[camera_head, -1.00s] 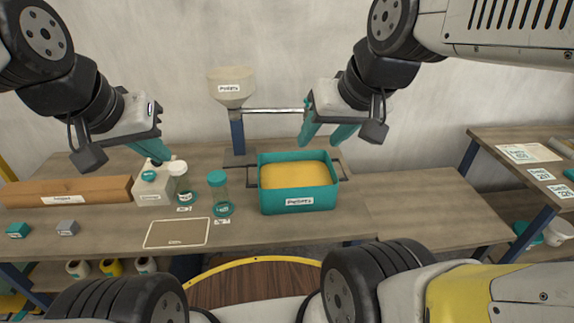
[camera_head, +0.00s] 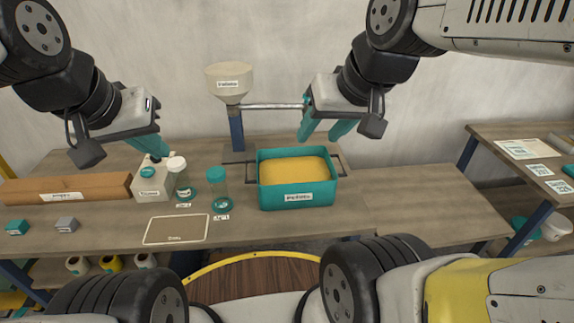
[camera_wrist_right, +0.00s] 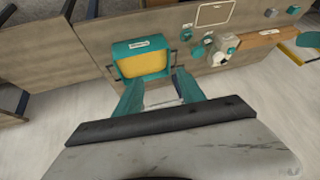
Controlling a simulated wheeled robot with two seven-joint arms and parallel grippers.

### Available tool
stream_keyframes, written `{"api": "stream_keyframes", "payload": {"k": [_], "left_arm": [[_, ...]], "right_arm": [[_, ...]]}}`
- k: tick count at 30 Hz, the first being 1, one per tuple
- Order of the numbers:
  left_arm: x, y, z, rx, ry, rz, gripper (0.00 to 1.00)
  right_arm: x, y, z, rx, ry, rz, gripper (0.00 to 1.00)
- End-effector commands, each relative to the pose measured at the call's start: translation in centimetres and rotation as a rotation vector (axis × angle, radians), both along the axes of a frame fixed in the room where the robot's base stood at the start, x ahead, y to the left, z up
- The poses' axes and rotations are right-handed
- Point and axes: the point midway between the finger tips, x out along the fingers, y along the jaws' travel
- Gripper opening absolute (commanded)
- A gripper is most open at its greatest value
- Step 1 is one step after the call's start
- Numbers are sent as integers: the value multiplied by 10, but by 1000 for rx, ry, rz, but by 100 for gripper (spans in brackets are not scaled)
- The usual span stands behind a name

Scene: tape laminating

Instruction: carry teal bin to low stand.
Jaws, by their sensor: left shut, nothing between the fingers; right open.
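The teal bin (camera_head: 297,196) stands upright on the wooden workbench, with yellow contents, a white label on its front and a dark handle at each side. It also shows in the right wrist view (camera_wrist_right: 140,50). My right gripper (camera_head: 325,136) is open and empty, above and behind the bin, apart from it. Its teal fingers (camera_wrist_right: 160,92) show in the right wrist view below the bin. My left gripper (camera_head: 161,154) is shut and empty, above the white box at the left. A lower wooden surface (camera_head: 425,205) adjoins the bench to the right of the bin; I cannot tell whether it is the low stand.
A side table (camera_head: 530,150) stands at the right. The surface right of the bin is clear.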

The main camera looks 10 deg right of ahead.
Motion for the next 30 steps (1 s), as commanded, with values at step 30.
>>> {"api": "stream_keyframes", "payload": {"k": [30], "left_arm": [[0,0,0,0,0,0,0]], "right_arm": [[248,-4,-207,-128,495,-101,0]]}}
